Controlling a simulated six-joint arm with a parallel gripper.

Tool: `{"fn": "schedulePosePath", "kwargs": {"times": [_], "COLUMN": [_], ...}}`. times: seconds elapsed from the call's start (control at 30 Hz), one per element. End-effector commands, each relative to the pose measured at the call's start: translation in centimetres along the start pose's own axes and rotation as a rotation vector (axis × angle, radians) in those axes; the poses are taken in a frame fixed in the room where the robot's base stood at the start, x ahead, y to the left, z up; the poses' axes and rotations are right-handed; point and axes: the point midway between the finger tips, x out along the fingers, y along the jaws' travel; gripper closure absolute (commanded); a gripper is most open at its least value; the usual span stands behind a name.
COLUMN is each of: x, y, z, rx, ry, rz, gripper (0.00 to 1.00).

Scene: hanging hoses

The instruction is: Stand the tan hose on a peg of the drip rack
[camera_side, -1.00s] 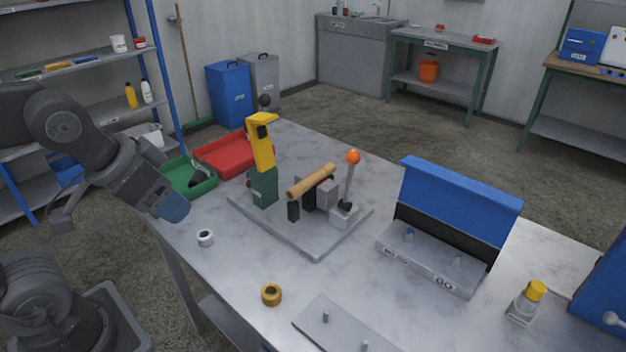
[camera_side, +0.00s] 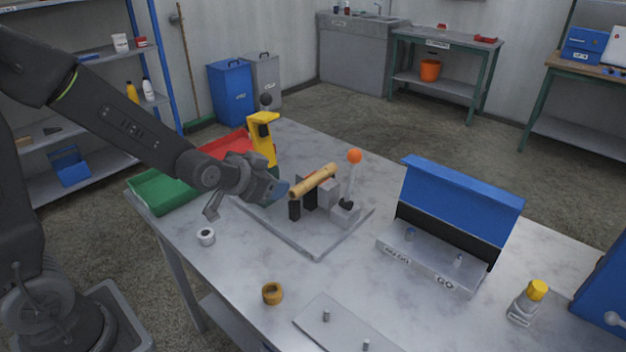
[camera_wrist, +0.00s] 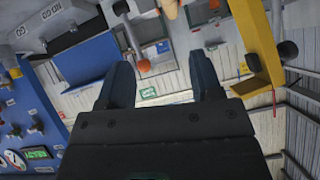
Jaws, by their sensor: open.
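The tan hose (camera_side: 313,182) is a short straight tube lying tilted across dark and grey supports of the fixture in the middle of the bench. Its end shows at the top edge of the wrist view (camera_wrist: 168,8). My gripper (camera_side: 282,190) is just left of the hose in the side view, its blue fingers apart. In the wrist view my gripper (camera_wrist: 162,78) is open with nothing held between its fingers. A grey plate with upright pegs, seemingly the drip rack (camera_side: 342,338), lies at the bench's front edge, partly cut off; its pegs look bare.
A yellow post (camera_side: 263,140) stands behind my gripper, and an orange-topped lever (camera_side: 354,157) rises right of the hose. A blue-lidded GO / NO GO box (camera_side: 460,205) stands to the right. A brown ring (camera_side: 272,293) and white ring (camera_side: 206,236) lie on the bench.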

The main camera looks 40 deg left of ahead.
Motion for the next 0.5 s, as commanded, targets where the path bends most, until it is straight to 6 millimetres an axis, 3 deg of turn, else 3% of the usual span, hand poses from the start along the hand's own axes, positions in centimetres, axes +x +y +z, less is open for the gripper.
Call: {"fn": "schedulePosePath", "kwargs": {"times": [0.03, 0.2, 0.5], "x": [1.8, 5.7, 8.2], "y": [-0.1, -0.6, -1.0], "z": [1.0, 2.8, 4.1], "rx": [0.015, 0.066, 0.103], "ry": [0.019, 0.127, 0.209], "rz": [-0.015, -0.076, -0.127], "gripper": [0.41, 0.41, 0.41]}}
